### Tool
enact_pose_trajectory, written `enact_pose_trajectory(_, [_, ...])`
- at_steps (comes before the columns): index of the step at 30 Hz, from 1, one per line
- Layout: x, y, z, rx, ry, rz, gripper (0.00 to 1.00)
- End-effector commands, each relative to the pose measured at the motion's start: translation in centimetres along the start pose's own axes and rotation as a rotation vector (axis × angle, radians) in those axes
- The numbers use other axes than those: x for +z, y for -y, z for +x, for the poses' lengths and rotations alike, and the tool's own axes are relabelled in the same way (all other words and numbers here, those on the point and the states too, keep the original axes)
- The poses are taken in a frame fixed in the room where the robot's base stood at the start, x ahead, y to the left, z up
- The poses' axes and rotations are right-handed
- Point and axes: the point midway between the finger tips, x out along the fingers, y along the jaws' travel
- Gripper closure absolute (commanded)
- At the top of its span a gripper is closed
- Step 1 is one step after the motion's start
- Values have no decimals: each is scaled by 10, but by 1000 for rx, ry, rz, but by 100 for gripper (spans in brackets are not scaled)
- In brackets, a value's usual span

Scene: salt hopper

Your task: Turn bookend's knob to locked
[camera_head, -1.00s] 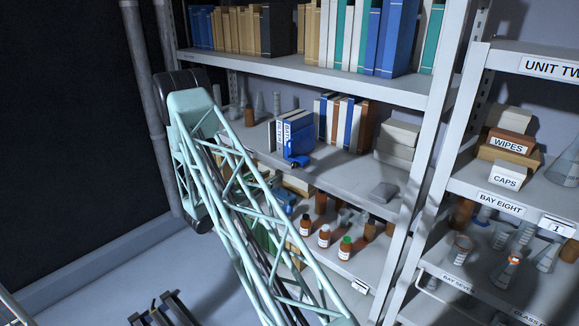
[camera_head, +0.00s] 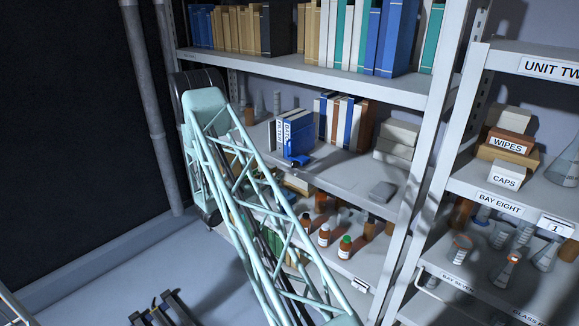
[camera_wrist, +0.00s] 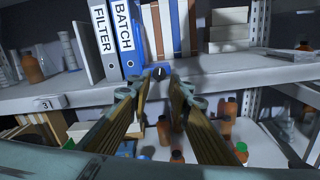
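The blue bookend (camera_wrist: 165,66) stands at the front edge of the middle shelf, by the binder labelled BATCH (camera_wrist: 127,40). Its small dark knob (camera_wrist: 158,73) faces the wrist camera and seems to carry a pale, roughly upright mark, too small to read. In the head view, the bookend (camera_head: 297,159) shows as a blue piece at the foot of the binders. My gripper (camera_wrist: 157,94) is open and empty in the wrist view, with fingers on both sides below the knob and apart from it. In the head view, the gripper cannot be made out behind my arm.
The binder labelled FILTER (camera_wrist: 103,42) stands left of BATCH. Amber bottles (camera_head: 324,235) stand on the shelf below.

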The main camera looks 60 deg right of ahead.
Motion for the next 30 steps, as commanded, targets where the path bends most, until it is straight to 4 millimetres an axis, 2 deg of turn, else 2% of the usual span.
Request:
enact_pose_trajectory(18, [1,1,78,-1,0,0,82])
enact_pose_trajectory(24, [0,0,91,0,0,0,82])
enact_pose_trajectory(30, [0,0,95,1,0,0,82])
